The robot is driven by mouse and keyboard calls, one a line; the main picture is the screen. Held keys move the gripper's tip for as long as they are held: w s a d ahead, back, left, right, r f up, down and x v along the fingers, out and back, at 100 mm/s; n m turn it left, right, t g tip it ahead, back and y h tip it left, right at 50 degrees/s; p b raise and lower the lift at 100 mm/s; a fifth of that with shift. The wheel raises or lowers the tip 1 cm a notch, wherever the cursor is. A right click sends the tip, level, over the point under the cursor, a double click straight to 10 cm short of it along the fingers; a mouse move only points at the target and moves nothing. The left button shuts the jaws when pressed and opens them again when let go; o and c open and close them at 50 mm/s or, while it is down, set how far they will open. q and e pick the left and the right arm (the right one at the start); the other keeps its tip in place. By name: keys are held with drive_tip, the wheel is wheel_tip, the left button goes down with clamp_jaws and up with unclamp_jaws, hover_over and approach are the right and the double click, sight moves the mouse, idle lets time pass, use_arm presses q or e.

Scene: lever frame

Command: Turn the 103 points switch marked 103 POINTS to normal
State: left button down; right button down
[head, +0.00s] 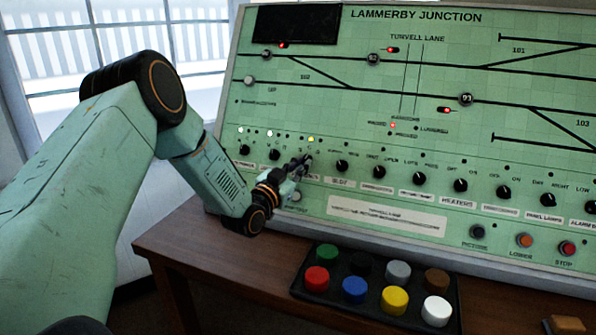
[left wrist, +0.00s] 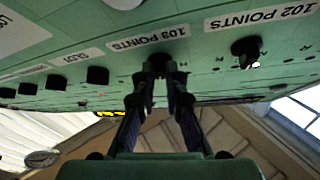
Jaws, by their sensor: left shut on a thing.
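The 103 points switch (left wrist: 158,62) is a black rotary knob on the green panel, under the upside-down label 103 POINTS (left wrist: 148,38) in the left wrist view. My left gripper (left wrist: 160,82) is shut on this knob, with one finger on each side. The fingers hide part of the knob, so I cannot tell where it points. In the head view my left gripper (head: 301,165) reaches the panel at the knob row from the left. A yellow lamp (head: 311,139) glows just above it. My right gripper is not in view.
The 102 POINTS knob (left wrist: 246,50) sits close beside the gripped one. Another knob (head: 341,165) is to its right in the head view. A black tray (head: 379,309) of coloured round pieces stands on the wooden desk (head: 215,262). Red lamps show on the track diagram.

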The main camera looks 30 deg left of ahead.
use_arm(q)
drive_tip(key=n+y, duration=0.1)
drive_tip(key=n+y+b, duration=0.1)
drive_tip(key=n, duration=0.1)
drive_tip(key=n+y, duration=0.1)
drive_tip(key=n, duration=0.1)
drive_tip(key=shift+w+d+r+y+b, duration=0.2)
drive_tip(key=shift+d+y+b, duration=0.2)
drive_tip(key=n+y, duration=0.1)
drive_tip(key=n, duration=0.1)
drive_tip(key=n+g+y, duration=0.1)
drive_tip(key=n, duration=0.1)
drive_tip(key=n+y+b, duration=0.1)
drive_tip(key=shift+w+d+r+n+y, duration=0.1)
drive_tip(key=shift+d+r+n+y, duration=0.1)
drive_tip(key=shift+d+n+y, duration=0.15)
drive_tip(key=n+g+y, duration=0.1)
drive_tip(key=n+g, duration=0.1)
drive_tip(key=n, duration=0.1)
drive_tip(key=shift+w+r+n, duration=0.1)
drive_tip(key=shift+r+n, duration=0.05)
drive_tip(key=shift+n, duration=0.2)
drive_tip(key=shift+d+r+n+g+y+p, duration=0.1)
drive_tip(key=shift+n+g+y+p, duration=0.15)
drive_tip(key=shift+n+g+y, duration=0.45)
drive_tip(key=shift+n+g+y+p, duration=0.2)
drive_tip(key=shift+n+y, duration=0.05)
drive_tip(key=shift+n, duration=0.85)
